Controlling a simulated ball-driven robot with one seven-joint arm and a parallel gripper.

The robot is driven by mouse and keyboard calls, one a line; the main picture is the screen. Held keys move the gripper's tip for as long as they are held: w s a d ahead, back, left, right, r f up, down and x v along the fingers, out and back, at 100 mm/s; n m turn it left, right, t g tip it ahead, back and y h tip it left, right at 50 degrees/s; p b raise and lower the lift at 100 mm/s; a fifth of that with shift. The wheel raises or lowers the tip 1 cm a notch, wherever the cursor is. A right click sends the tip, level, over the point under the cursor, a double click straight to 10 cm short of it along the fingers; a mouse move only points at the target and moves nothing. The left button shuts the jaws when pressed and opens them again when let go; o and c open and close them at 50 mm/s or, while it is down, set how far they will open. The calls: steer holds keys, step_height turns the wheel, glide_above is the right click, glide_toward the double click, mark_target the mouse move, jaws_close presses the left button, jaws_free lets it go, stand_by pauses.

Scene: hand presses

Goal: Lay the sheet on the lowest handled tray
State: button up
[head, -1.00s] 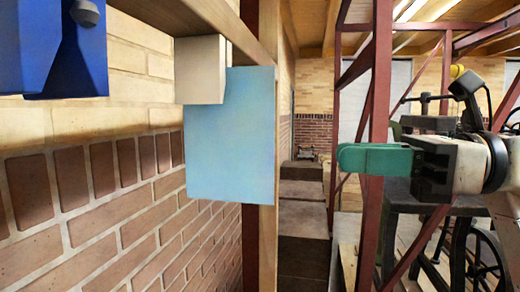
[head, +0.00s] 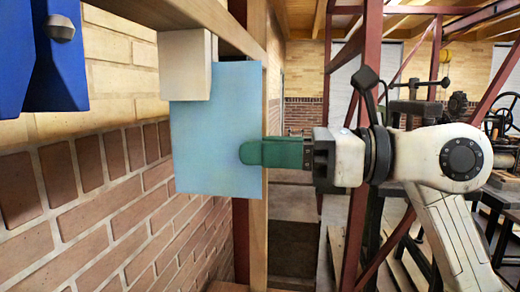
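A light blue sheet (head: 212,130) hangs upright against the wooden post, below a pale wood block (head: 186,66) that overlaps its upper left corner. My gripper (head: 246,153) has green fingers and reaches in from the right. Its fingertips overlap the right part of the sheet in the picture. I cannot tell whether they touch the sheet or are only in front of it. The fingers are seen side-on, so the gap between them does not show. No handled tray can be made out in this view.
A wooden rail (head: 205,18) runs above the sheet and a wooden post (head: 256,215) stands behind its right edge. Blue hanging parts (head: 60,75) are at the upper left. A brick wall (head: 95,210) is on the left. Red steel posts (head: 358,215) and machinery stand on the right.

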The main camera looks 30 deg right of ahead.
steer(key=shift+a, duration=0.1)
jaws_close()
stand_by(0.5)
step_height(320, 180, down, 5)
steer(key=b, duration=0.4)
steer(key=shift+b, duration=0.4)
steer(key=b+v, duration=0.2)
steer(key=v, duration=0.5)
steer(key=shift+b, duration=0.3)
stand_by(0.6)
